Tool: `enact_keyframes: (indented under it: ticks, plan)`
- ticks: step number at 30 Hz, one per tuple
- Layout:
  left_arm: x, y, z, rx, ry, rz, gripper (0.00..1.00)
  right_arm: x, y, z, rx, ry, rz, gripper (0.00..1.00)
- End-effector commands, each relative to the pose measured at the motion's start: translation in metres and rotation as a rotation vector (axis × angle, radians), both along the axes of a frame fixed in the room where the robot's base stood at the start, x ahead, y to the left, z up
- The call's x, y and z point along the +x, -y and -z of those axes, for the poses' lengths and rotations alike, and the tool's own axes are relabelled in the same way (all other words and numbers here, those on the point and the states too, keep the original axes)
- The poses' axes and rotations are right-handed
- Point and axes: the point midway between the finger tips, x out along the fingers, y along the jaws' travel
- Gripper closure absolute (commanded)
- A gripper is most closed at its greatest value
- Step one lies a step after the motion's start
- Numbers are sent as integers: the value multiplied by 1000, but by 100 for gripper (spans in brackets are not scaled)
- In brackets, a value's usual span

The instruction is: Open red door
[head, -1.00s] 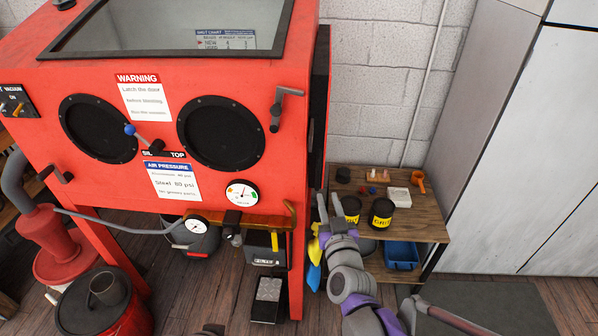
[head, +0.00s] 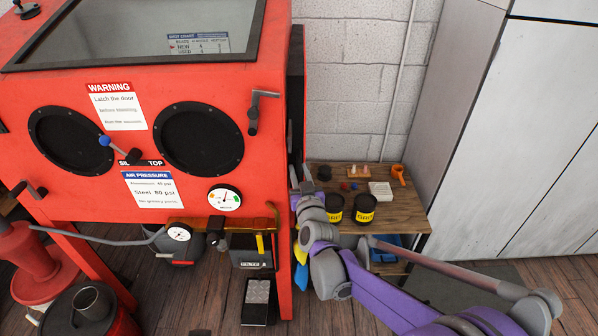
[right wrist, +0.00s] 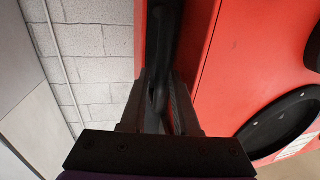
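The red blast cabinet (head: 265,150) fills the left of the head view. A dark panel (head: 296,90) stands along its right side, seen nearly edge-on, and looks closed against it. My right gripper (head: 294,178) is at the lower part of this side, its fingertips partly hidden. In the right wrist view, my right gripper (right wrist: 160,105) has its fingers apart, on either side of a long dark bar (right wrist: 165,40) beside the red side wall (right wrist: 225,65). Whether the fingers touch the bar is unclear. My left gripper is out of view.
A small wooden table (head: 408,222) right of the cabinet carries two black grit cans (head: 364,210) and small parts, close to my right arm. A blue bin (head: 385,243) sits below. A pale cabinet (head: 530,130) stands at the right.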

Motion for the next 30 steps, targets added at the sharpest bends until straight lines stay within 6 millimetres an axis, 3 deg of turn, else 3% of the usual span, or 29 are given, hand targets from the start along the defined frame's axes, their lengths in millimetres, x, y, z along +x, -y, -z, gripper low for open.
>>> enact_keyframes:
  ticks: [8, 13, 30]
  plan:
    - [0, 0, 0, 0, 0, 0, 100, 1, 0, 0, 0, 0, 0, 72]
    - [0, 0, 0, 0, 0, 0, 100, 1, 0, 0, 0, 0, 0, 100]
    - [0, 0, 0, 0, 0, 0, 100, 1, 0, 0, 0, -1, -1, 100]
